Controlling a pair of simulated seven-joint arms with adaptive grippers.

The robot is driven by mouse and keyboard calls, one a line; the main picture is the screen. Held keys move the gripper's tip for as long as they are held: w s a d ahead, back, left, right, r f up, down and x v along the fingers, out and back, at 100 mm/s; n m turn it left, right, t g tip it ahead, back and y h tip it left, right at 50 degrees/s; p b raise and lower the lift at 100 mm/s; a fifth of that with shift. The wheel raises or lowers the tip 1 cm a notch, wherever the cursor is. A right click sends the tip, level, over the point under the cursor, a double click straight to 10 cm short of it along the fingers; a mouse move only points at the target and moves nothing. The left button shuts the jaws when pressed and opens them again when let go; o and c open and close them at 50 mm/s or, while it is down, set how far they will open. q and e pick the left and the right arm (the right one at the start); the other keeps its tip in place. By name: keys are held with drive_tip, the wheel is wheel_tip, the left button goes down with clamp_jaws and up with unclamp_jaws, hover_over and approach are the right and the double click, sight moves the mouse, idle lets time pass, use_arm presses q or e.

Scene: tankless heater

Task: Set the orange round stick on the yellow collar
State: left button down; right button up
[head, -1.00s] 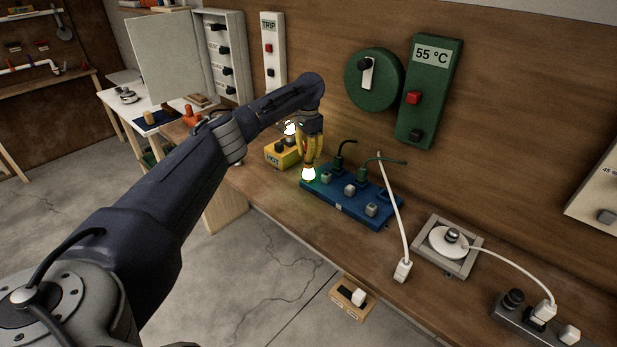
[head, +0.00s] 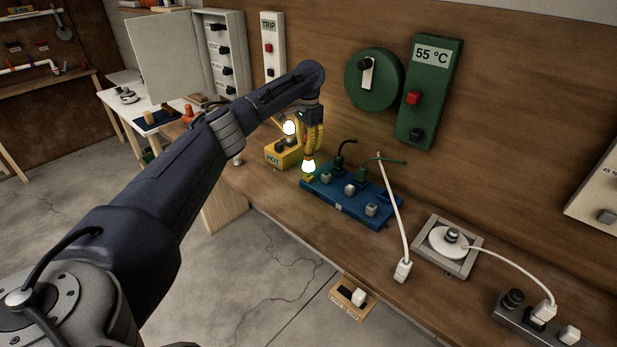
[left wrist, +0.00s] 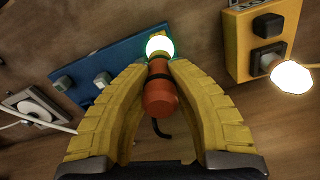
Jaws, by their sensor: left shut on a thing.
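The orange round stick (left wrist: 160,92) is held between the yellow fingers of my left gripper (left wrist: 160,70) in the left wrist view. It has a dark band, and a glowing bulb (left wrist: 160,46) shows at its far end. In the head view my left gripper (head: 311,150) points down with the glowing bulb (head: 308,166) below its fingers. The yellow collar (head: 308,179) shows just under the bulb, at the left end of the blue strip (head: 345,201). I cannot tell whether bulb and collar touch. My right gripper is not in view.
A yellow box (head: 281,155) marked HOT with a lit bulb (head: 289,128) stands left of the gripper. Dark and green cables rise from the blue strip. A white plug (head: 402,270) and round plate (head: 449,240) lie right. The wooden panel stands close behind.

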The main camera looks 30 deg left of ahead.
use_arm(q)
drive_tip(key=shift+r, duration=1.75)
